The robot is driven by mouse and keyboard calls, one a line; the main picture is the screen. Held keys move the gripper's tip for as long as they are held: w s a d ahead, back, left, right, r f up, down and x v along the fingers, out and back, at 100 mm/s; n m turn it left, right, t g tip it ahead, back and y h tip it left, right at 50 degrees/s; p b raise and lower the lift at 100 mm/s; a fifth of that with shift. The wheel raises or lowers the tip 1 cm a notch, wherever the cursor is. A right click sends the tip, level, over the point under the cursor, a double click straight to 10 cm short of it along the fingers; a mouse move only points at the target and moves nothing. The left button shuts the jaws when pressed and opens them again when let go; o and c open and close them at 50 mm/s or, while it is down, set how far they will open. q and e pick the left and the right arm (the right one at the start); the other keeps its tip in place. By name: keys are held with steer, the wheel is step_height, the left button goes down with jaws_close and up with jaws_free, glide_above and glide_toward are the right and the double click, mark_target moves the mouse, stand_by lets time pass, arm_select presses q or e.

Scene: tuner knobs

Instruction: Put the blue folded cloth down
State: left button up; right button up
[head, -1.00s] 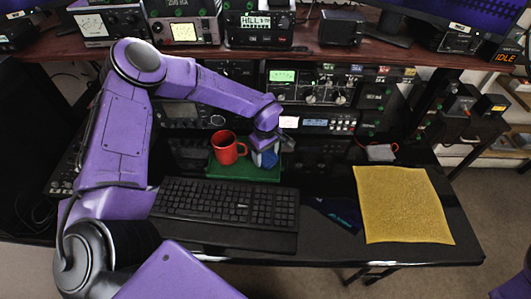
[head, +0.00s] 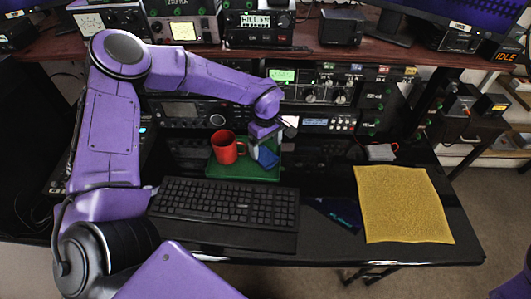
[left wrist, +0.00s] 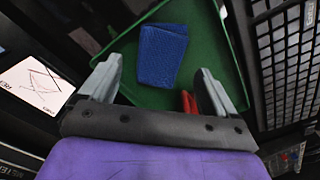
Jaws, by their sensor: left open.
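The blue folded cloth (head: 267,157) lies on the green tray (head: 243,173), to the right of the red mug (head: 226,147). In the left wrist view the cloth (left wrist: 162,55) lies flat on the green tray floor, beyond the fingertips. My left gripper (head: 268,148) is just above and behind the cloth. In the left wrist view my left gripper (left wrist: 160,85) has its fingers spread wide with nothing between them. A bit of red, likely the mug (left wrist: 189,103), shows beside the right finger. My right gripper is out of view.
A black keyboard (head: 227,207) lies in front of the tray. A yellow cloth (head: 402,204) is spread on the right of the black desk. Radio equipment (head: 318,90) stands along the back.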

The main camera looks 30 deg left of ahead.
mark_target(266, 155)
arm_select(q)
step_height(266, 155, up, 8)
steer(key=shift+f, duration=0.15)
